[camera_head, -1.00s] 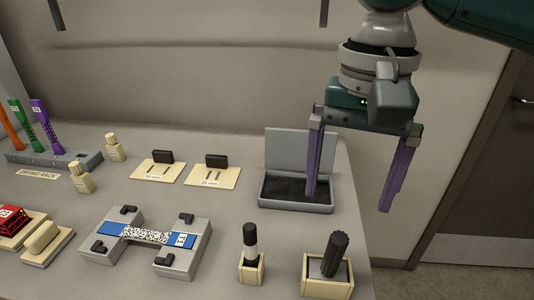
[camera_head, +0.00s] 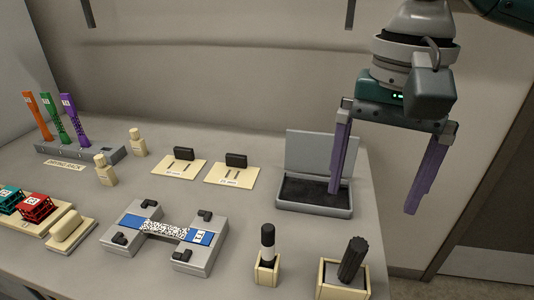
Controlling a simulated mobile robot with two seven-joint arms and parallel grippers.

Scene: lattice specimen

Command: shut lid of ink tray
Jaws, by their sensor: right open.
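The grey ink tray (camera_head: 314,209) sits near the right edge of the table, with a dark pad inside. Its grey lid (camera_head: 320,152) stands up, open, along the back side. My right gripper (camera_head: 375,202) is open and empty, its purple fingers pointing down. Its left finger is in front of the lid's right part and over the tray's right end in the picture; I cannot tell whether it touches. Its right finger hangs past the table's right edge. At the top edge, two thin grey pieces show, which I cannot identify; my left gripper is not clearly seen.
A drying rack (camera_head: 80,153) with coloured specimens stands at the left. A grey fixture (camera_head: 190,260) holds a patterned specimen in front. Two cream plates with black blocks (camera_head: 232,174) lie left of the tray. A stamp (camera_head: 267,255) and a brush-like black tool (camera_head: 351,262) stand in holders in front.

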